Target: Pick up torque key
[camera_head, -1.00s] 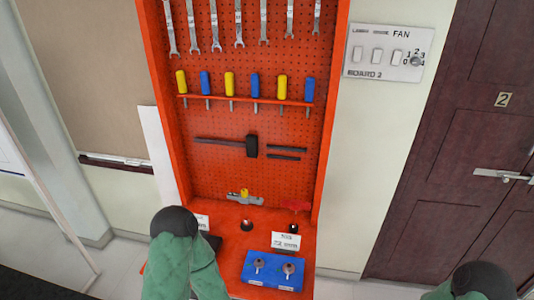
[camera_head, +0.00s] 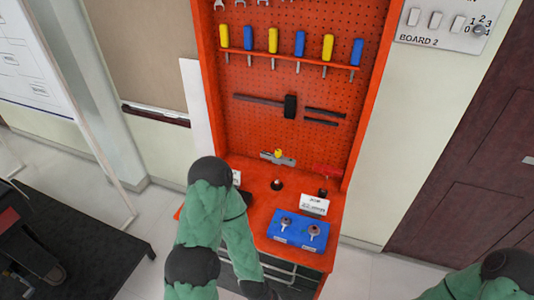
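A blue block (camera_head: 272,237) on the red bench shelf holds two small grey key-like pieces, a left one (camera_head: 286,223) and a right one (camera_head: 313,231). A white label card (camera_head: 314,204) stands behind it; its print is too small to read surely. I cannot tell for certain which piece is the torque key. My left arm comes down beside the shelf's left side, with its lower end cut off at the bottom edge, left of and below the blue block. My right arm shows only at the bottom right corner. Neither gripper's fingers are visible.
A red pegboard cabinet (camera_head: 205,60) holds screwdrivers (camera_head: 300,43), a hammer (camera_head: 290,106) and wrenches. A black table (camera_head: 95,235) stands at left.

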